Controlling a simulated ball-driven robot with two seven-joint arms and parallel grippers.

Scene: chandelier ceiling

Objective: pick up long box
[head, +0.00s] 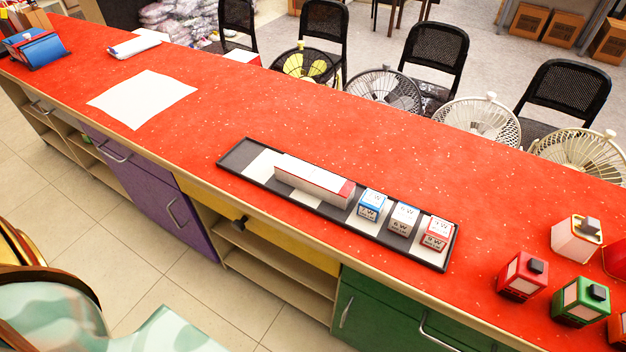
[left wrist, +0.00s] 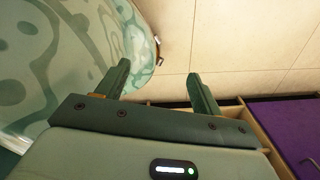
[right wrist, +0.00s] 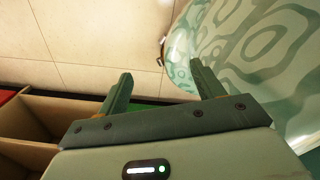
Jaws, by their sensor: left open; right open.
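The long box (head: 314,181) is white with a red end and lies lengthwise on a dark tray (head: 234,162) on the red counter in the head view. Small cube-like boxes stand to its right on the same tray: a blue-and-white one (head: 371,205), a grey-and-white one (head: 403,218) and a red-and-white one (head: 436,233). My left gripper (left wrist: 162,82) is open and empty over the floor beside my base. My right gripper (right wrist: 160,82) is open and empty over the floor too. Neither gripper shows in the head view, and the long box shows in neither wrist view.
The red counter (head: 250,110) has clear room behind the tray. A white sheet (head: 142,98) lies to the left. Red and green containers (head: 522,275) stand at the right end. Fans (head: 383,90) and black chairs (head: 435,55) stand behind the counter. Open shelves (head: 270,285) and coloured cabinets are below.

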